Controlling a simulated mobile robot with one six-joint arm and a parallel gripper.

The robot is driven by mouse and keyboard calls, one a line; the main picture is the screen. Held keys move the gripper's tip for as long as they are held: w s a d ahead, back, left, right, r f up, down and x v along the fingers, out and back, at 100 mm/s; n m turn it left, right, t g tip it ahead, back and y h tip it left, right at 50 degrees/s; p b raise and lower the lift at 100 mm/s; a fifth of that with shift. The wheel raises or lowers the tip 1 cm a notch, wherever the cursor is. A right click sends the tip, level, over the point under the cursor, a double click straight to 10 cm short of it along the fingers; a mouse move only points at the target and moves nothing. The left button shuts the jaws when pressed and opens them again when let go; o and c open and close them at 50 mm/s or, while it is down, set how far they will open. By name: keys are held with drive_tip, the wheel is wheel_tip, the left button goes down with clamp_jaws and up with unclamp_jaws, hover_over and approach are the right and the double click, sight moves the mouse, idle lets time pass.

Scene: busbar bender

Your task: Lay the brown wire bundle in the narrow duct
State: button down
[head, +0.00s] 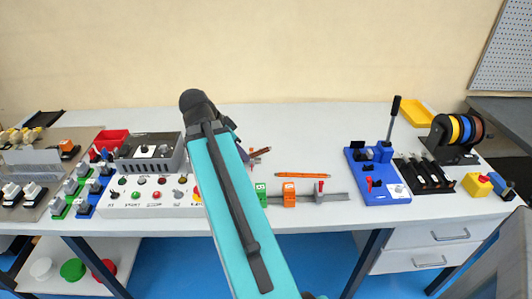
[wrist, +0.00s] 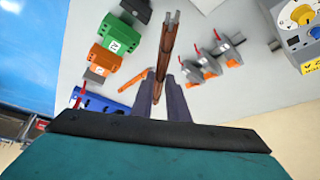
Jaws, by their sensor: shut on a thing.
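A brown wire bundle (wrist: 167,48) stands out lengthwise from between the fingers of my gripper (wrist: 162,92) in the wrist view. The gripper is shut on it and holds it over the pale bench. In the head view a brown end of the bundle (head: 262,151) shows just right of my arm, which hides the gripper. I cannot pick out the narrow duct for certain in either view. A black slotted holder (head: 425,175) lies right of the blue bender.
The blue bender (head: 376,178) with an upright black lever stands at right, before wire spools (head: 458,135). A rail with a green block (head: 261,190) and orange block (head: 289,194) lies near the front. An orange stick (head: 303,175) lies behind it. The back middle bench is clear.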

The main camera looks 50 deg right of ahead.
drive_tip(key=w+a+n, duration=0.1)
drive_tip(key=w+a, duration=0.1)
drive_tip(key=a, duration=0.1)
drive_tip(key=w+a+n+t, duration=0.1)
drive_tip(key=w+a, duration=0.2)
drive_tip(key=w+a+n+t, duration=0.1)
drive_tip(key=w+a+n, duration=0.1)
drive_tip(key=w+a, duration=0.1)
drive_tip(key=shift+a+f, duration=0.2)
drive_tip(key=shift+a, duration=0.05)
drive_tip(key=w+a+n, duration=0.1)
drive_tip(key=w+a, duration=0.1)
drive_tip(key=a, duration=0.1)
drive_tip(key=w+a+n+t, duration=0.1)
drive_tip(key=a+n, duration=0.1)
drive_tip(key=a, duration=0.1)
drive_tip(key=w+a+n+t+b, duration=0.1)
drive_tip(key=w+a, duration=0.1)
drive_tip(key=a, duration=0.1)
drive_tip(key=shift+w+a, duration=0.2)
drive_tip(key=shift+w, duration=0.15)
drive_tip(key=w+a+n+t+y, duration=0.2)
drive_tip(key=a+n, duration=0.4)
drive_tip(key=a, duration=0.3)
drive_tip(key=w+a+r+n+t+y, duration=0.1)
drive_tip(key=w+a+n+y, duration=0.2)
drive_tip(key=w+a+n, duration=0.2)
drive_tip(key=shift+w+a+r+n+t, duration=0.35)
drive_tip(key=shift+a+n, duration=0.95)
drive_tip(key=shift+a, duration=0.55)
